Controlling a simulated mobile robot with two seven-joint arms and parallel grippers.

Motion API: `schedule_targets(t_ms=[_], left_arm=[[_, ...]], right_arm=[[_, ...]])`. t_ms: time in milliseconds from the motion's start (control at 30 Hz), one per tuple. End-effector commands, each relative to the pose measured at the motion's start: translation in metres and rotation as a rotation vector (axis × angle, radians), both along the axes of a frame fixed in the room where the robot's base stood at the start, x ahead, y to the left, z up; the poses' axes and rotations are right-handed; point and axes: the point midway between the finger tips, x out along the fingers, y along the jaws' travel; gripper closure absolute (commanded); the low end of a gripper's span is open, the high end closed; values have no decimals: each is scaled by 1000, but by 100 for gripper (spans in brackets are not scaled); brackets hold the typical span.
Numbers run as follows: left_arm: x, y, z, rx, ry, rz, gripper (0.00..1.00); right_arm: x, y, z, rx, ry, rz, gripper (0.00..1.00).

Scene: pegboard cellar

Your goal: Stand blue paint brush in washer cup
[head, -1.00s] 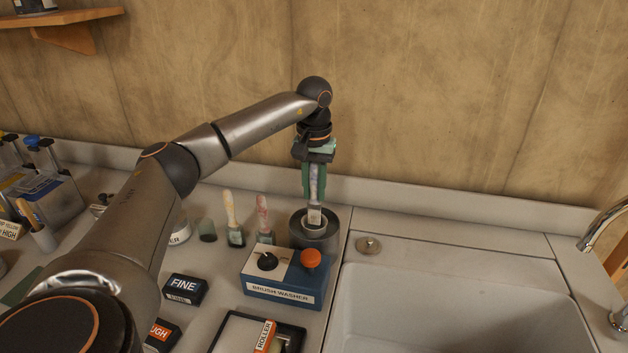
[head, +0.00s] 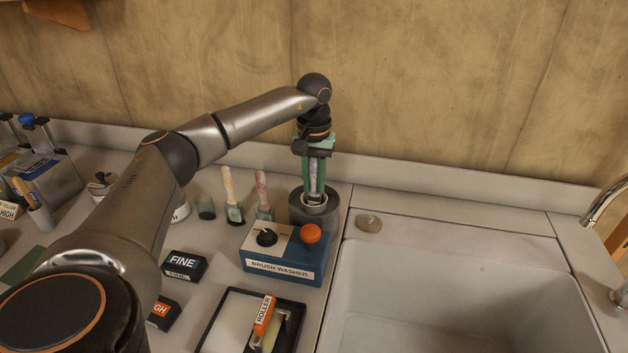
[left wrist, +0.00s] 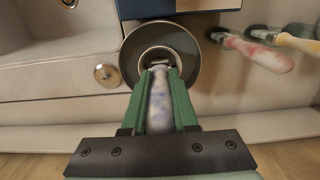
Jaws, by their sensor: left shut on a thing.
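The blue paint brush (head: 314,178) hangs upright in my left gripper (head: 314,190), bristles down. Its handle, pale with blue smears (left wrist: 160,105), lies between the green fingers in the left wrist view. The washer cup (head: 299,212) is a grey round cup behind the brush washer box (head: 268,258). The brush's lower end is within the cup's mouth, with the fingertips at rim height. In the left wrist view the brush's metal end points into the cup (left wrist: 130,62). Whether the bristles touch the bottom is hidden. My right gripper is out of view.
A small dark green jar (head: 205,207) is farther left. The sink (head: 450,300) lies to the right, with a round metal knob (head: 369,223) at its corner.

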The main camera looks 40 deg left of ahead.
Motion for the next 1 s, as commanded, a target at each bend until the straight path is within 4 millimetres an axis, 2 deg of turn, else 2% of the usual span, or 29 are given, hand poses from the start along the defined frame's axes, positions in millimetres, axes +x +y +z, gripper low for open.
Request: schedule_targets(t_ms=[167, 200, 500, 800, 867, 1000], left_arm=[[0, 0, 0, 0, 0, 0, 100], [0, 0, 0, 0, 0, 0, 71], [0, 0, 0, 0, 0, 0, 38], [0, 0, 3, 0, 0, 0, 38], [1, 0, 8, 0, -1, 0, 38], [1, 0, 32, -1, -6, 0, 38]], right_arm=[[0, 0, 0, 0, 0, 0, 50], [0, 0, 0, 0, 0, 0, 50], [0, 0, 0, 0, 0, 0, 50], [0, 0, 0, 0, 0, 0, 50], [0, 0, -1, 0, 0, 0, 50], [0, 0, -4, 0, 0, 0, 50]])
